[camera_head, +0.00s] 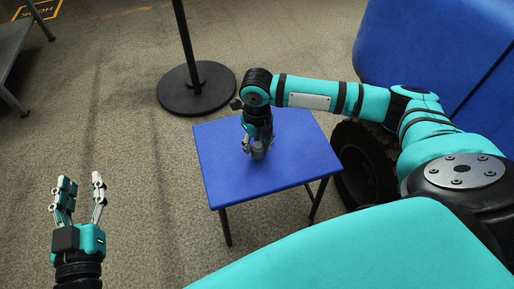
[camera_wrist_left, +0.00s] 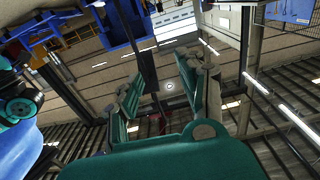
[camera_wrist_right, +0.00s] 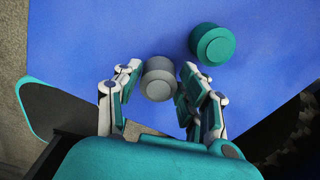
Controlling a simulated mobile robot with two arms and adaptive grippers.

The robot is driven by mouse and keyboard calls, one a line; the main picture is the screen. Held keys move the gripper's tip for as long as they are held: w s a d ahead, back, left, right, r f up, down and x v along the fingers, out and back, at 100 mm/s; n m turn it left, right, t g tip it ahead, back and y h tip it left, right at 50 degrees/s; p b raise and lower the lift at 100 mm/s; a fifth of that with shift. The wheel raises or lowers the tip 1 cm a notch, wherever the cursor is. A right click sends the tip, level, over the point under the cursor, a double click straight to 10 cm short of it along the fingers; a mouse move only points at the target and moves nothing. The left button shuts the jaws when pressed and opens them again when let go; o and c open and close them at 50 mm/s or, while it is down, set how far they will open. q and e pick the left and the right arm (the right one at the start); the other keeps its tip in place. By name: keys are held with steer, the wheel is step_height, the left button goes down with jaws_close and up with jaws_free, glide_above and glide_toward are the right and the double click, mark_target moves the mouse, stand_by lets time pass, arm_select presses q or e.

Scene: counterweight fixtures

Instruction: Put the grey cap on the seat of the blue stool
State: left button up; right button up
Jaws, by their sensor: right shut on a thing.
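The grey cap (camera_wrist_right: 159,82) is a small round piece between the fingertips of my right gripper (camera_wrist_right: 160,70) in the right wrist view. In the head view the right gripper (camera_head: 255,147) points down over the blue stool (camera_head: 222,187), shut on the grey cap (camera_head: 259,154). The cap is over the front-middle part of the seat; I cannot tell whether it touches the seat. My left gripper (camera_head: 82,183) is open, empty and pointing up at the lower left, well away from the stool. Its open fingers (camera_wrist_left: 157,88) also show in the left wrist view.
A teal round piece (camera_wrist_right: 211,44) is on the blue surface close beside the right gripper's finger. A black post base (camera_head: 196,92) stands behind the stool. A blue block (camera_head: 425,45) is at the right. Open carpet lies left of the stool.

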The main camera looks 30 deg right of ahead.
steer(key=shift+f+b, duration=0.65)
steer(key=shift+b, duration=0.1)
arm_select(q)
step_height(320, 180, up, 8)
steer(key=s+t+h, duration=0.1)
steer(key=s+t, duration=0.1)
steer(key=t, duration=0.3)
steer(key=shift+d+h, duration=0.35)
steer(key=shift+h, duration=0.05)
arm_select(e)
steer(key=shift+f, duration=0.1)
steer(key=o, duration=0.8)
steer(key=shift+c, duration=0.2)
arm_select(q)
steer(key=shift+w+f, duration=0.15)
steer(key=shift+f, duration=0.1)
